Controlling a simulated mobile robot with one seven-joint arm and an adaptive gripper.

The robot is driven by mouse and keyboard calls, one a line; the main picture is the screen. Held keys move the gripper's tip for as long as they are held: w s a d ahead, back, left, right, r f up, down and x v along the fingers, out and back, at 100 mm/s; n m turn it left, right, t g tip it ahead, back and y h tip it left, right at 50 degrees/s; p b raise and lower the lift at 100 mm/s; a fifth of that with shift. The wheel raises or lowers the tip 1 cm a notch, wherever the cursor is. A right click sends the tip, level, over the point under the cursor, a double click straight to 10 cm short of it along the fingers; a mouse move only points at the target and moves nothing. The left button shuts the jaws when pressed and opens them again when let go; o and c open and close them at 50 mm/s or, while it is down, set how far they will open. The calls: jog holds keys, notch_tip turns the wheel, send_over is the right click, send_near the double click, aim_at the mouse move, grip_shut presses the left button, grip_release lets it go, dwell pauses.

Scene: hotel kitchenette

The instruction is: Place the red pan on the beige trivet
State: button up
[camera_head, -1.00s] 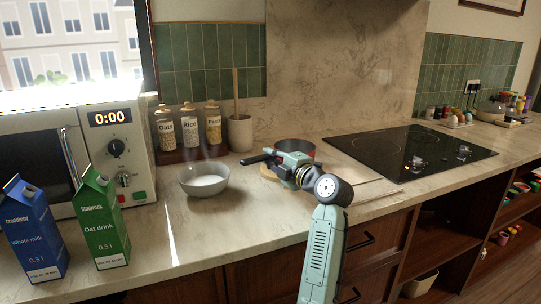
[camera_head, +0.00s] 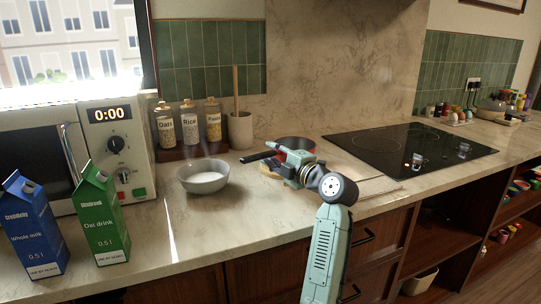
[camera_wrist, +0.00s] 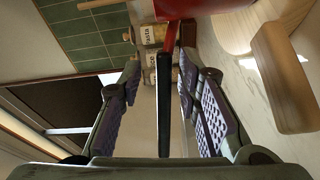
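The red pan (camera_head: 296,143) is at the back of the counter, left of the hob, partly hidden behind my gripper. Its black handle (camera_head: 256,157) points left. In the wrist view the handle (camera_wrist: 164,105) runs between my gripper's two fingers (camera_wrist: 158,78), with a visible gap on each side; the fingers are open. The red pan side (camera_wrist: 192,8) shows at the top there. A round beige piece (camera_head: 267,171), perhaps the trivet, shows beside my gripper in the head view. Whether the pan rests on it is hidden.
A grey bowl (camera_head: 203,178) with white contents stands left of the handle. Jars (camera_head: 189,124) and a utensil pot (camera_head: 240,130) stand behind. Milk cartons (camera_head: 102,215) and a microwave (camera_head: 60,150) are left. The black hob (camera_head: 410,150) is right. A wooden block (camera_wrist: 283,78) shows in the wrist view.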

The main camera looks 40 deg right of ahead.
jog(key=s+b, duration=0.3)
jog(key=s, duration=0.7)
jog(key=shift+s, duration=0.35)
